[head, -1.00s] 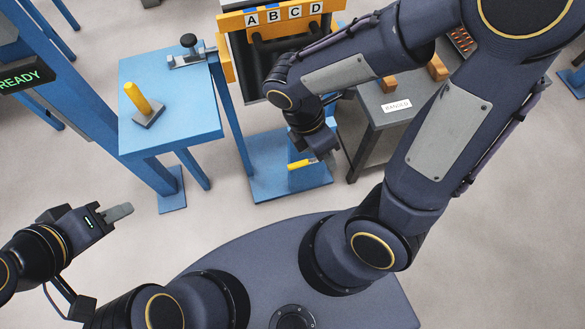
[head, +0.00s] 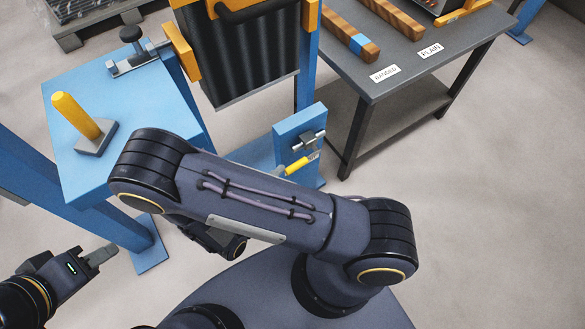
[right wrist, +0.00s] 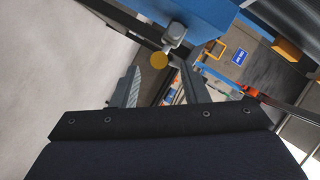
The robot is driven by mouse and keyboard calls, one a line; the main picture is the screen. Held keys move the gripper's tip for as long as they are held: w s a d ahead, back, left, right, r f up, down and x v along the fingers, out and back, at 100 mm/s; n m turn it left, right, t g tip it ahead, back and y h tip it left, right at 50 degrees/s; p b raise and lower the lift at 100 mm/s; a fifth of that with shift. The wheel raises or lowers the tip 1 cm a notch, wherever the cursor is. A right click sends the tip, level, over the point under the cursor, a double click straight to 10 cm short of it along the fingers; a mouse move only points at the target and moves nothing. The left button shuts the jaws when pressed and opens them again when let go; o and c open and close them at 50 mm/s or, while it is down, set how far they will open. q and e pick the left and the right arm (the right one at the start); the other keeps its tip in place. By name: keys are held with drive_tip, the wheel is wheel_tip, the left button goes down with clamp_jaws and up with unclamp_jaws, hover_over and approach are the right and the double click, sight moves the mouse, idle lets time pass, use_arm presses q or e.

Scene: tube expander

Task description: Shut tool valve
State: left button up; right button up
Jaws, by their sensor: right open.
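The tool valve is a small grey fitting with a yellow handle (head: 297,165) on a blue box (head: 298,124) low at the blue stand, in the head view. The handle slants up to the right. In the right wrist view a yellow round end (right wrist: 158,61) on a grey fitting under a blue block looks like this valve. My right gripper (right wrist: 160,82) is open, with that yellow end between and beyond its fingertips, apart from them as far as I can tell. In the head view my right arm hides its fingers. My left gripper (head: 103,257) is at lower left; its finger gap is unclear.
A blue table (head: 65,120) carries a yellow lever (head: 77,116) and a grey clamp (head: 137,60). A dark ribbed unit (head: 245,60) hangs over the valve. A grey table (head: 400,95) with wooden bars stands right. The floor at right is clear.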

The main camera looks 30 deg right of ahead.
sight(294, 167)
drive_tip(key=b+x, duration=0.1)
drive_tip(key=x, duration=0.5)
drive_tip(key=shift+d, duration=0.15)
drive_tip(key=shift+c, duration=0.3)
clamp_jaws()
